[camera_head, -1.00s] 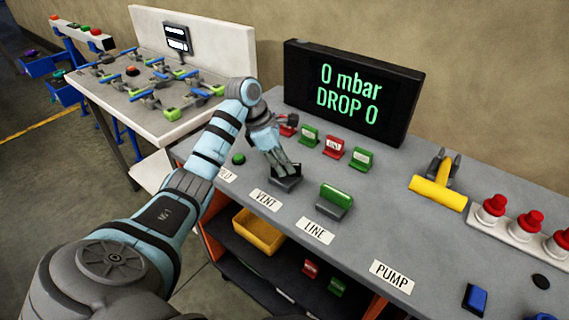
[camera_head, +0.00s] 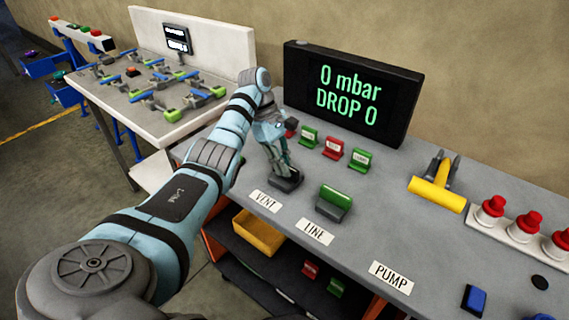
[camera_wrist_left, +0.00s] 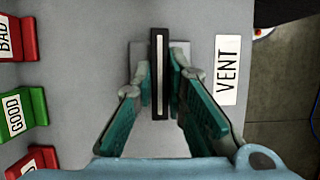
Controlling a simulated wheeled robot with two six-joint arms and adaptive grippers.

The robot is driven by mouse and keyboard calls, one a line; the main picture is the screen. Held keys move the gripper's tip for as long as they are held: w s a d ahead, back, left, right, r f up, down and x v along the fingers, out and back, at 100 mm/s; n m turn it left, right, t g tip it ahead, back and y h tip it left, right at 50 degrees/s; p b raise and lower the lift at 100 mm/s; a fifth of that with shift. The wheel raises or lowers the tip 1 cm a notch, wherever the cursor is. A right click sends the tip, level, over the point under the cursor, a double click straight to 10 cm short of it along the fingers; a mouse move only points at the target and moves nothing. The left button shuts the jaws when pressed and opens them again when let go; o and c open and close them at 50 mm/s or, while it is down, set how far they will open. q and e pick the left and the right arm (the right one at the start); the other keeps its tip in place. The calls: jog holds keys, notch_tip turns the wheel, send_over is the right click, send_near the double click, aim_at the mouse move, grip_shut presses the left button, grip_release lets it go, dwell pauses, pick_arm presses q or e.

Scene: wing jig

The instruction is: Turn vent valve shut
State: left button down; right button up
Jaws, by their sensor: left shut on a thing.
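The vent valve (camera_head: 287,183) stands on the grey bench behind the VENT label (camera_head: 265,201). In the left wrist view its handle (camera_wrist_left: 160,75) is a thin dark bar with a pale top edge, lying between my fingers, and the VENT label (camera_wrist_left: 228,70) is to its right. My left gripper (camera_head: 284,172) points down over the valve and is shut on the handle. The fingers hide most of the valve in the head view. My right gripper is not in view. The line valve (camera_head: 334,199), with a green handle, stands to the right, by the LINE label (camera_head: 315,233).
A black display (camera_head: 350,90) reads "0 mbar DROP 0". Red and green tags (camera_head: 333,148) stand behind the gripper. A yellow-handled tool (camera_head: 437,192) and red buttons (camera_head: 492,208) are on the right. A yellow bin (camera_head: 258,232) sits below the bench top.

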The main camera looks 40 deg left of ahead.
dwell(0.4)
pick_arm(q)
jog(key=c, duration=1.6)
grip_release()
